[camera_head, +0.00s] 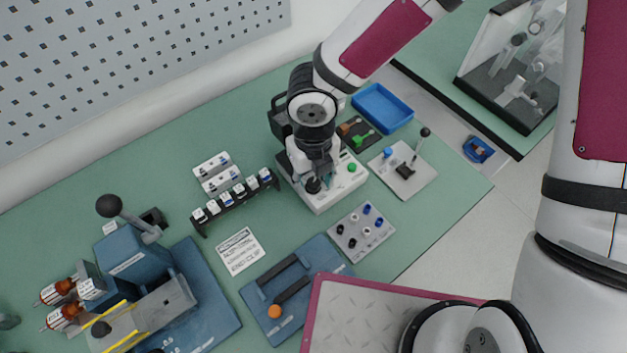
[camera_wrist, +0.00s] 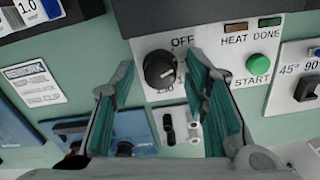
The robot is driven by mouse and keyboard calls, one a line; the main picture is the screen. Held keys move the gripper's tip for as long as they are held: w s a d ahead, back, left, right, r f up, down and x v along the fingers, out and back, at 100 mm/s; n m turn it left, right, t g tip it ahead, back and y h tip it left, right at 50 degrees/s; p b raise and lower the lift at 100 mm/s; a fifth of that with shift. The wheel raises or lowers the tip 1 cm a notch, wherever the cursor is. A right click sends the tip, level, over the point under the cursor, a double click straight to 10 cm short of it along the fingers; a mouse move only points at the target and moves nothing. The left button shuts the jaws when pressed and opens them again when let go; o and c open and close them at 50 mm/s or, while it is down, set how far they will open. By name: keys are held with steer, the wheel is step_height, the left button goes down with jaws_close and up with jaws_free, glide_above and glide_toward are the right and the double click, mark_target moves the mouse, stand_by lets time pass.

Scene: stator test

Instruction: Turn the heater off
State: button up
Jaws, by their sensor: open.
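The heater is a white-fronted box (camera_head: 334,192) under my gripper in the head view. In the wrist view its panel (camera_wrist: 215,70) carries a black round knob (camera_wrist: 158,68), an "OFF" mark above the knob, a green START button (camera_wrist: 259,64) and HEAT and DONE lamps that look dark. A pale line on the knob seems to point down and right, away from "OFF". Other dial marks are partly hidden by the fingers. My gripper (camera_wrist: 161,72) is open, with its green-padded fingers on either side of the knob. I cannot tell whether they touch it.
A rack of small blocks (camera_head: 236,200) stands left of the heater. A lever fixture (camera_head: 403,170) and a blue tray (camera_head: 382,107) stand to the right. A plate with plugs (camera_head: 361,231) and a blue board (camera_head: 325,262) lie in front.

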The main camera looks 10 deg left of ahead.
steer(key=c, duration=0.9)
steer(key=shift+o, duration=0.2)
steer(key=n, duration=0.4)
steer(key=shift+n, duration=0.3)
steer(key=o, duration=0.9)
steer(key=shift+c, duration=0.2)
steer(key=shift+r, duration=0.15)
